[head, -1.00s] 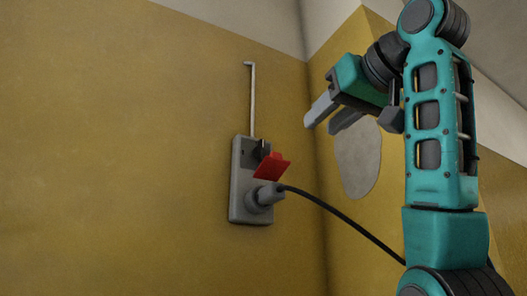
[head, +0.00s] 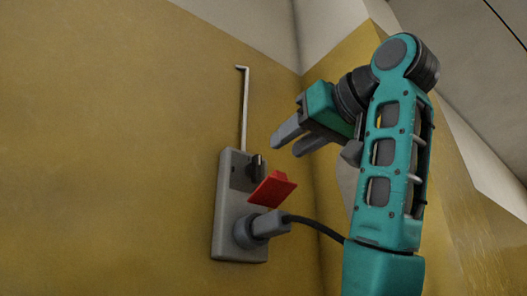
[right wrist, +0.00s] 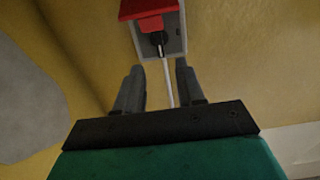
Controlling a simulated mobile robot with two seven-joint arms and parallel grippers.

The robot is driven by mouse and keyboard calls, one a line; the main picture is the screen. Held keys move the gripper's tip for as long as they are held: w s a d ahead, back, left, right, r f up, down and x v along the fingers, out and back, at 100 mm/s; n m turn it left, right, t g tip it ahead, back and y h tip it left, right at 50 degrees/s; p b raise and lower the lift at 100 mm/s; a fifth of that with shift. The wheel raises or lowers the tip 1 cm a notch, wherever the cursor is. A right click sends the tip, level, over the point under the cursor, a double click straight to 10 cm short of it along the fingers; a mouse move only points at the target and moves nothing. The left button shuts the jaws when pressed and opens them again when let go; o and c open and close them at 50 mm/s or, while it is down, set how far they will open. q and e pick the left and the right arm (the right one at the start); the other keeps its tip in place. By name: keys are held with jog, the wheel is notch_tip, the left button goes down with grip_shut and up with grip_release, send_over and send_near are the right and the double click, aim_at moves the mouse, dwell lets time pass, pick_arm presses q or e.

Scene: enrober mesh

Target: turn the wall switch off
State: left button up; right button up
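The wall switch is a grey box (head: 228,220) on the yellow wall, with a dark rotary knob (head: 256,168) on its upper part. A red flap (head: 272,188) sticks out just below the knob. A grey plug (head: 262,228) sits in the lower part of the box. My right gripper (head: 285,144) is open and empty, to the upper right of the knob and apart from it. In the right wrist view the red flap (right wrist: 148,8) and the knob (right wrist: 157,40) lie beyond the two spread fingers (right wrist: 158,80). My left gripper is not in view.
A thin pale conduit (head: 244,110) rises from the box up the wall. A black cable (head: 318,226) runs from the plug to the right and passes behind my right arm. A wall corner stands close to the right of the box.

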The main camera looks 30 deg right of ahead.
aim_at(260, 165)
jog(key=w+p, duration=0.3)
jog(key=p, duration=0.1)
jog(key=shift+w+a+r, duration=0.2)
jog(key=shift+w+a, duration=0.05)
jog(key=shift+w, duration=0.05)
jog(key=w, duration=0.4)
jog(key=shift+w+a+f, duration=0.25)
jog(key=shift+w+a, duration=0.05)
jog(key=shift+w, duration=0.1)
jog(key=shift+c, duration=1.3)
grip_shut()
